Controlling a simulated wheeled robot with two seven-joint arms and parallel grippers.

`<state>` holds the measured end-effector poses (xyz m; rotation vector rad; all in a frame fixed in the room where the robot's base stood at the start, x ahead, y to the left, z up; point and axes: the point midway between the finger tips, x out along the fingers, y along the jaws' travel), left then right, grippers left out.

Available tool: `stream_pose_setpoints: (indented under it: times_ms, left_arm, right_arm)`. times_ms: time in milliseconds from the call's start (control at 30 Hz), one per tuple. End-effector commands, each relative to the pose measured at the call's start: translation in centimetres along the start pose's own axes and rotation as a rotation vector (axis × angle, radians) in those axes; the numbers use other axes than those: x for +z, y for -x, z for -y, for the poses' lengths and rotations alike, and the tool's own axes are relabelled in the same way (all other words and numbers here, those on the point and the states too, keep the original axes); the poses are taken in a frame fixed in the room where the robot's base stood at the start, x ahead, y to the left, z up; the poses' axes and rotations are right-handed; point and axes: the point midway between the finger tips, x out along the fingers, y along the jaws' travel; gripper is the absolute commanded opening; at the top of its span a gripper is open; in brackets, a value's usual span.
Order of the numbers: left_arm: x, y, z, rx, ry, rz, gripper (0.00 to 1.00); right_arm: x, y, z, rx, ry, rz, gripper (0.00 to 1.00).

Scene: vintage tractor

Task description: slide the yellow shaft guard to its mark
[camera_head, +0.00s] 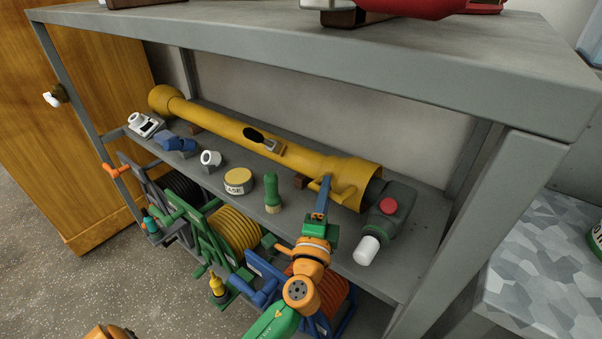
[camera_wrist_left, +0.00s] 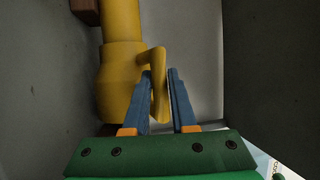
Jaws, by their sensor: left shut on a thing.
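The yellow shaft guard (camera_head: 225,125) is a long tube lying along the grey shelf, with a narrow left part and a wide flared right end. Its side handle (camera_head: 345,190) is between the blue fingers of my left gripper (camera_head: 322,188), which is shut on it. In the left wrist view, the fingers (camera_wrist_left: 162,90) stand on either side of the yellow handle (camera_wrist_left: 158,75), next to the wide guard end (camera_wrist_left: 120,82). A dark oval opening (camera_head: 253,135) and a small metal piece (camera_head: 272,149) show on the tube. I cannot make out the mark. My right gripper is not in view.
A dark grey housing with a red cap (camera_head: 389,206) sits by the guard's right end. The upper shelf (camera_head: 330,45) overhangs; hose reels (camera_head: 235,230) stand below.

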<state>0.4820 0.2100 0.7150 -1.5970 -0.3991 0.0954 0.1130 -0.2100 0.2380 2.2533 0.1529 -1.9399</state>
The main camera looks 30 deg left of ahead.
Motion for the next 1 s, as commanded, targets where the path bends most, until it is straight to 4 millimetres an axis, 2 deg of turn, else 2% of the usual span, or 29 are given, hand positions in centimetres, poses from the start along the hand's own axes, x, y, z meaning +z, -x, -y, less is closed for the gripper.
stream_pose_setpoints:
  times_ms: [500,533,633,667,1000]
  left_arm:
    - [-1.7,0.7,-0.1,0.002,0.000,0.001,0.00]
    - [-1.7,0.7,-0.1,0.002,0.000,0.001,0.30]
    - [-1.6,0.7,-0.1,0.002,-0.001,0.001,0.57]
    - [-1.6,0.7,-0.1,0.002,0.000,0.001,0.60]
    - [-1.6,0.7,0.0,0.000,0.000,0.000,0.60]
  right_arm:
    - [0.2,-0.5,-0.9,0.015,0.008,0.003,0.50]
    - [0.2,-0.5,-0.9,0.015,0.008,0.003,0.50]
    - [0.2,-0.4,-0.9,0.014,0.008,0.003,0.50]
    - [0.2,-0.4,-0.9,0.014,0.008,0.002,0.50]
    - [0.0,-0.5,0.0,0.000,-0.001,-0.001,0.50]
